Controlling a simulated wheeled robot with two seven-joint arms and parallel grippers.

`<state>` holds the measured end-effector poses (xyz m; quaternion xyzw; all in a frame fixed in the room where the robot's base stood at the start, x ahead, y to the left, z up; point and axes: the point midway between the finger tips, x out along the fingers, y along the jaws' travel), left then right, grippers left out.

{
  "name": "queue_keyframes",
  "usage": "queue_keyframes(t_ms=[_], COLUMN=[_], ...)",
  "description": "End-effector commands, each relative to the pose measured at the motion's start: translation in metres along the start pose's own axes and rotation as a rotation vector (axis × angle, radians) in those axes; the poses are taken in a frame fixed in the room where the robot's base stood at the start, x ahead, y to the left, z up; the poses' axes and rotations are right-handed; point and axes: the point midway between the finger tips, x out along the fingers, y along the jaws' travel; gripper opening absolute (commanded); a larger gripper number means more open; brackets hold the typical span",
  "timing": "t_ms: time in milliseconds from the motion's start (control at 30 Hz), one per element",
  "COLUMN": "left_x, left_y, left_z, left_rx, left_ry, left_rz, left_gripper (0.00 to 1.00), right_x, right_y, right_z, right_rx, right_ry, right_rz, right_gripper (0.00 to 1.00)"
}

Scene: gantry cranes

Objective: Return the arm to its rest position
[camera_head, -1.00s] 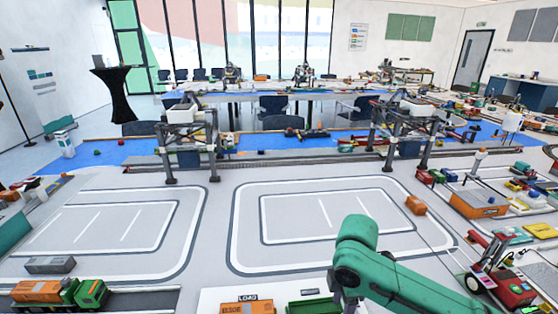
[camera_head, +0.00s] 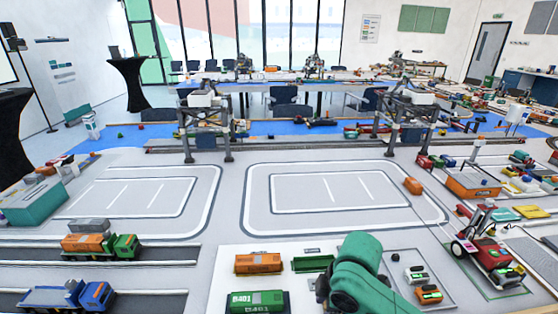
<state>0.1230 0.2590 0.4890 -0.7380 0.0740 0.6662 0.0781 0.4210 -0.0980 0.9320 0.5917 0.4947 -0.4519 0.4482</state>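One green arm link of mine (camera_head: 362,272) reaches in from the bottom edge, right of centre, over the white loading board (camera_head: 228,276). A small dark part shows at its left side, but I cannot make out gripper fingers. Neither gripper can be seen in the head view. On the board beside the arm are an orange container (camera_head: 258,263), a green open tray (camera_head: 314,263) and a green container (camera_head: 257,301). Part of the board behind the arm is hidden.
Two gantry cranes (camera_head: 205,125) (camera_head: 408,118) stand at the back of the grey mat. A green truck with an orange load (camera_head: 100,246) and a blue truck (camera_head: 66,297) are at left. A red vehicle (camera_head: 492,258) stands at right. The mat's middle is clear.

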Motion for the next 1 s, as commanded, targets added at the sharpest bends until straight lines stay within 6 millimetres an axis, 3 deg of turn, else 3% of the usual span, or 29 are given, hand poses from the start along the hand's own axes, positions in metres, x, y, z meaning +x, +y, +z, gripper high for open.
queue_keyframes(t_ms=[133,267,367,567,800,1000], left_x=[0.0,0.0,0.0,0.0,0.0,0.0], left_y=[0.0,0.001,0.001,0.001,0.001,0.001], left_z=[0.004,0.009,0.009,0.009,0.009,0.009], left_rx=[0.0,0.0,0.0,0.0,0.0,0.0], left_ry=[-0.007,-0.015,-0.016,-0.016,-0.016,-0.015], left_rz=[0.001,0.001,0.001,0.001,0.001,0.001], left_gripper=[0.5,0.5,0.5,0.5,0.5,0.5], right_x=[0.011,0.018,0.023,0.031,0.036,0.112], right_y=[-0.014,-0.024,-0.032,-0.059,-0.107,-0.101], right_z=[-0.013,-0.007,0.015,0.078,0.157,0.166], right_rx=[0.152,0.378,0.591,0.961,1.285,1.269], right_ry=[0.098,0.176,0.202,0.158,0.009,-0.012], right_rz=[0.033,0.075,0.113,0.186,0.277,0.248], right_gripper=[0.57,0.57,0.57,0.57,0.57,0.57])
